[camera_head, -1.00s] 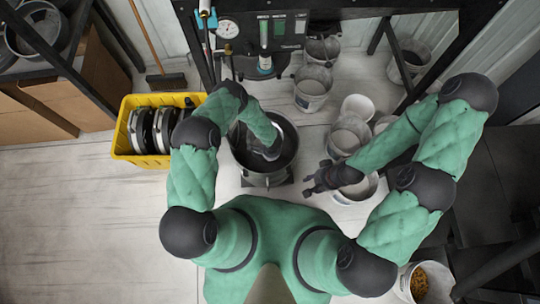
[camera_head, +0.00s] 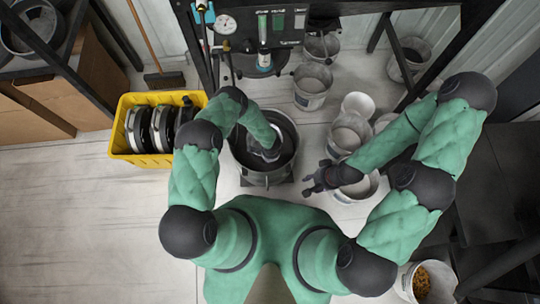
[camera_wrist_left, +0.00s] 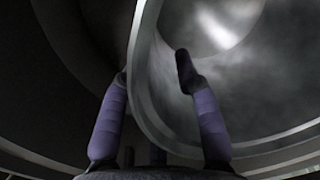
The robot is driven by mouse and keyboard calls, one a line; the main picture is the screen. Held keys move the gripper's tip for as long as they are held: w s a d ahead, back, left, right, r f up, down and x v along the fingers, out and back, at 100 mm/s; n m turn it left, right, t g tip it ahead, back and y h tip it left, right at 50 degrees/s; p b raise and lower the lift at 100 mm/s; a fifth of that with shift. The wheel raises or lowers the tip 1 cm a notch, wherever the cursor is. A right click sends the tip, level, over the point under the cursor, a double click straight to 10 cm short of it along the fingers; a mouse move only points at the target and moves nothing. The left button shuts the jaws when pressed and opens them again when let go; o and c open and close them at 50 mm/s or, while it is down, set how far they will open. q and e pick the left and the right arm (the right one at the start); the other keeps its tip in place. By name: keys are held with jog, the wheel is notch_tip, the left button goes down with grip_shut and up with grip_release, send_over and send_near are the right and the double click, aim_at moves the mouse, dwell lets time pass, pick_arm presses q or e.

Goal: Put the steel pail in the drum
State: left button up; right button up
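The drum (camera_head: 235,152) is a dark, round, open-topped vessel in the middle of the head view. My left gripper (camera_head: 268,154) reaches down inside it, and the forearm hides part of the opening. In the left wrist view, the shiny curved wall of the steel pail (camera_wrist_left: 225,75) fills the right side. The left gripper's fingers (camera_wrist_left: 152,70) stand apart on either side of its rim, with a gap beside the right finger. The pail appears to be inside the drum; its base is hidden. My right gripper (camera_head: 308,180) is open and empty, right of the drum.
A yellow crate (camera_head: 119,128) with round metal discs stands left of the drum. Several whitish buckets, including one behind (camera_head: 312,92), stand to the right and behind. A dark panel with a gauge (camera_head: 222,28) is at the back. The floor at lower left is clear.

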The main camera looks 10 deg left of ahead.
pick_arm(q)
jog(key=shift+r, duration=0.1)
notch_tip(320, 180, up, 12)
jog(key=s+p, duration=0.1)
jog(key=p, duration=0.4)
jog(key=s+d+r+n+g+h, duration=0.4)
jog(key=s+r+n, duration=0.3)
jog(key=s+r, duration=0.35)
jog(key=s+a+r+n+t, duration=0.3)
jog(key=s+a+r+n, duration=0.1)
jog(key=r+n, duration=0.3)
jog(key=shift+a+r+t+h, duration=0.3)
jog(key=shift+r, duration=0.15)
jog(key=shift+s, duration=0.1)
